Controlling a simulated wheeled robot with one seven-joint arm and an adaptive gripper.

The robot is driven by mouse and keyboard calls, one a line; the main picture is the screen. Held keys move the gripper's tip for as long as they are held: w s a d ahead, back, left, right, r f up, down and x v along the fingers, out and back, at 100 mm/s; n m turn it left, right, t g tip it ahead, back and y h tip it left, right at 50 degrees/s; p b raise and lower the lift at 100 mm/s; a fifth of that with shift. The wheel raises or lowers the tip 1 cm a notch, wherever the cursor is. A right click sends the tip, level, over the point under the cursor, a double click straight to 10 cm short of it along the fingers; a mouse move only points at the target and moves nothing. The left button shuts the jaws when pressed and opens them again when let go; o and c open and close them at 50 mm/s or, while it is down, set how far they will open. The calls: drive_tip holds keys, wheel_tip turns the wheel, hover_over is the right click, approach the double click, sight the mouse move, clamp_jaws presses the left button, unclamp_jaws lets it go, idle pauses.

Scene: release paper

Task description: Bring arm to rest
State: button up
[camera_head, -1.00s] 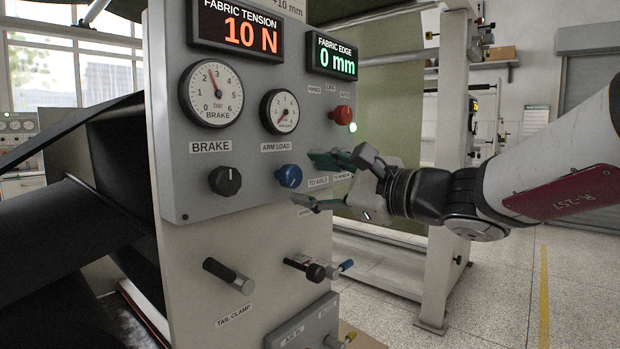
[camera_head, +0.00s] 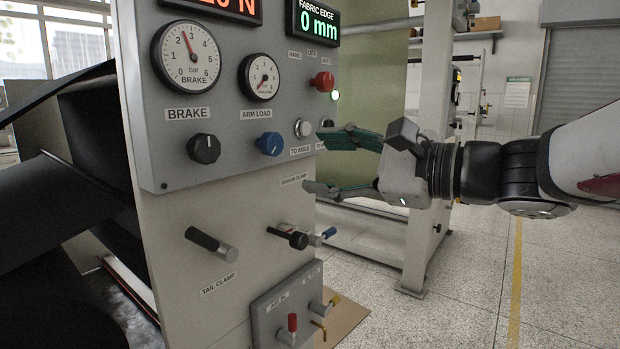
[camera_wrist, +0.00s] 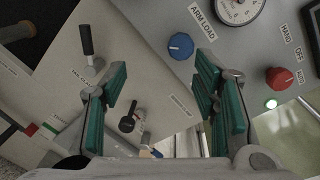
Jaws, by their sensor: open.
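My gripper (camera_head: 335,163) is in front of the right edge of a grey control panel (camera_head: 170,95) in the head view. Its green-padded fingers are spread apart with nothing between them. In the wrist view my gripper (camera_wrist: 165,105) also shows its two fingers wide open, with the machine's front plate and black-handled clamp lever behind the gap. The blue arm load knob (camera_head: 270,144) is left of the fingers. The silver button (camera_head: 302,128) sits close to the upper finger. I cannot tell from the head view whether the fingers touch the panel.
A red knob (camera_head: 321,82) with a lit green lamp is above my gripper. A tail clamp lever (camera_head: 212,244), a black clamp handle (camera_head: 290,236) and an air valve plate (camera_head: 286,305) stick out below. The floor (camera_head: 470,270) at the right is clear.

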drive_tip(key=s+f+n+g+h, duration=0.2)
drive_tip(key=s+f+n+g, duration=0.3)
drive_tip(key=s, duration=0.3)
drive_tip(key=s+f+n+g+h, duration=0.2)
drive_tip(key=s+f+n+h, duration=0.15)
drive_tip(key=s+f, duration=0.5)
drive_tip(key=s+d+f+n+g+h, duration=0.1)
drive_tip(key=s+d+f+n+h, duration=0.25)
drive_tip(key=s+d, duration=0.35)
drive_tip(key=s+d+f+n+h, duration=0.3)
drive_tip(key=s+d+f+h, duration=0.2)
drive_tip(key=d, duration=0.4)
wheel_tip(320, 180, up, 17)
drive_tip(key=t+p, duration=0.2)
drive_tip(key=p, duration=1.3)
drive_tip(key=shift+w, duration=0.15)
drive_tip(key=shift+a+f, duration=0.1)
